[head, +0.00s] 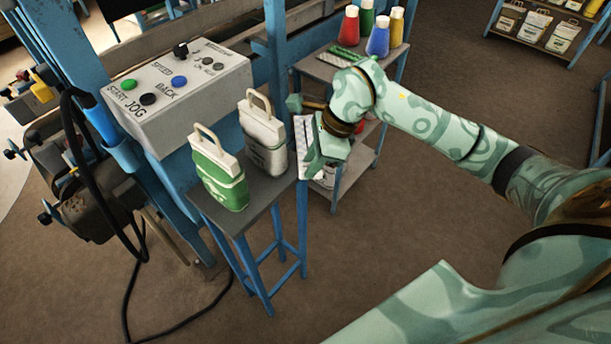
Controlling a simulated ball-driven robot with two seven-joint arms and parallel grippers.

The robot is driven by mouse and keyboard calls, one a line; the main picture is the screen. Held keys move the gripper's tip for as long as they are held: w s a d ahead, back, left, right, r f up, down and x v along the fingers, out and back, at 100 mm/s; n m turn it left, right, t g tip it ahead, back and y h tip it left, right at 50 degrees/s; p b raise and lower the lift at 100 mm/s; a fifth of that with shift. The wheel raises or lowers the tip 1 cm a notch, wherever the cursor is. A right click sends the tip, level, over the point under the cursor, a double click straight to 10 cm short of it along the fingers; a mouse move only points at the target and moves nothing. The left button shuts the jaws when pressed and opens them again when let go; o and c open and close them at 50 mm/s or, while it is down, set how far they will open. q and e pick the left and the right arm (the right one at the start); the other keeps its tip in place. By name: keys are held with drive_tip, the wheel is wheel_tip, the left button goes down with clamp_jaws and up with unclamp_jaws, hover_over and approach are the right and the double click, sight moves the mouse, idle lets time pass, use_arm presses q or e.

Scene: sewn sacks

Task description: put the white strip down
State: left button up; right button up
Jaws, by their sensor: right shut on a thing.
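A white strip (303,138) shows as a narrow pale piece at the left side of my right gripper (318,158). The right gripper is shut on it, beside the small shelf unit and just right of the stool top. The gripper hides part of the strip, and I cannot tell whether its lower end touches anything. My left gripper is out of view.
Two handled sacks, one green and white (220,172) and one white (263,135), stand on a blue-legged stool (245,214). A control box (178,95) is behind. Several coloured bottles (378,36) top the shelf unit (318,68). Front floor is clear.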

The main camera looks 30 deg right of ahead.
drive_tip(key=shift+a+f, duration=0.5)
drive_tip(key=shift+f, duration=0.05)
wheel_tip(320, 180, down, 4)
drive_tip(key=shift+a+r+b, duration=0.15)
drive_tip(key=shift+r+b, duration=0.1)
drive_tip(key=shift+b, duration=0.3)
drive_tip(key=shift+r, duration=0.1)
drive_tip(key=o, duration=0.9)
drive_tip(key=shift+o, duration=0.2)
